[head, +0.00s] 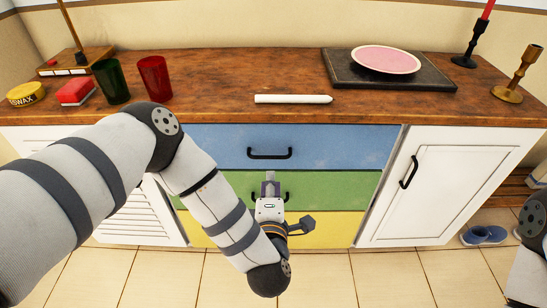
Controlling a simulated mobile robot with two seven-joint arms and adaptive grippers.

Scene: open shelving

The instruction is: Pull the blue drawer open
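The blue drawer (340,145) is the top one of three stacked drawers and looks shut, its front level with the cabinet. Its black bar handle (270,154) is in full view. My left gripper (270,180) is in front of the green drawer, a little below the blue drawer's handle and apart from it. It points towards the cabinet, and its fingers are seen from behind, so their gap is unclear. It partly hides the green drawer's handle. My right gripper is out of view; only part of my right arm shows at the right edge.
Below are a green drawer (335,188) and a yellow drawer (325,232). A white door (450,185) is at right. The wooden top (220,85) holds cups, a white candle (293,99), a plate on a dark tray and candlesticks. Blue slippers (484,235) lie on the floor.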

